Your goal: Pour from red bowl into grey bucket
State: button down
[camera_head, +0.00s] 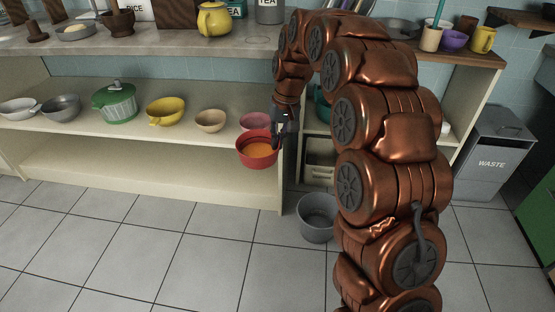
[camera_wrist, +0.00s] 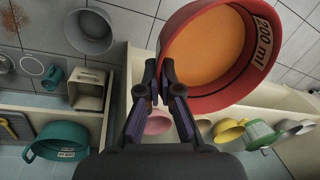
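The red bowl (camera_head: 254,163) hangs in the air in front of the shelf, roughly level, with orange contents inside. It also shows in the wrist view (camera_wrist: 228,101), marked 200 ml. My gripper (camera_head: 280,140) is at the bowl's right side; in the wrist view my gripper (camera_wrist: 158,68) has its fingertips close together at the bowl's rim, shut on it. The grey bucket (camera_head: 315,228) stands on the tiled floor, lower and to the right of the bowl. It also shows in the wrist view (camera_wrist: 80,44), at the upper left, apart from the bowl. Its inside looks empty.
A shelf unit holds a pink bowl (camera_head: 255,121), a beige bowl (camera_head: 210,122), a yellow bowl (camera_head: 165,112) and a green strainer pot (camera_head: 116,106). A grey waste bin (camera_head: 490,152) stands at the right. The floor left of the bucket is clear.

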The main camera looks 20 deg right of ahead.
aim_at(317, 212)
jog(key=u, duration=2.95)
jog(key=k, duration=1.6)
jog(key=z, duration=1.75)
